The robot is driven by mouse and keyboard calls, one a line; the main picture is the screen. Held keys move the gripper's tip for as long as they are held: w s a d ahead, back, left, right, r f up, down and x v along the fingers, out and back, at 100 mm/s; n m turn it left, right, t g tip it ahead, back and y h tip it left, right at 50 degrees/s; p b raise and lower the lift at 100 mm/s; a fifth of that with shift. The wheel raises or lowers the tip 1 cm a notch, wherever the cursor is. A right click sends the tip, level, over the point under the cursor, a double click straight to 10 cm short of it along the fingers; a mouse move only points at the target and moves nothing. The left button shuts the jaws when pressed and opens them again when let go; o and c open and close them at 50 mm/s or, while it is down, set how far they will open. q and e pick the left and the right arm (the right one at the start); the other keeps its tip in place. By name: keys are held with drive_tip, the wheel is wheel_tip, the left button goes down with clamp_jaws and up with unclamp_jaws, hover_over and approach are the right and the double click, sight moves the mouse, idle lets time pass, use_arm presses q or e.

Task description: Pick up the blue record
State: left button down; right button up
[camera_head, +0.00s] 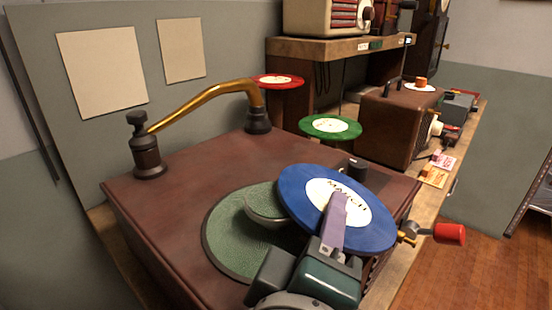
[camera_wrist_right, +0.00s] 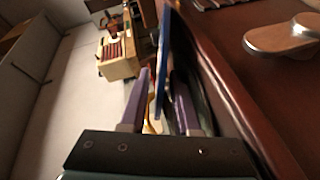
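The blue record (camera_head: 299,190), with a cream label, sits raised and slightly tilted over the right part of the gramophone's green turntable (camera_head: 225,235). In the right wrist view, the blue record (camera_wrist_right: 165,62) shows edge-on between the two purple fingers of my right gripper (camera_wrist_right: 163,85). Narrow gaps seem to show on both sides, so the gripper looks open around it. My left gripper is not in view.
The brown gramophone box (camera_head: 150,215) carries a brass tonearm (camera_head: 205,97) behind the turntable. A green record (camera_head: 318,133) and a red record (camera_head: 262,79) stand farther back. A red-handled crank (camera_head: 449,233) sticks out at right. A brown radio (camera_head: 395,125) stands behind.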

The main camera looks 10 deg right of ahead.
clamp_jaws()
idle(1.1)
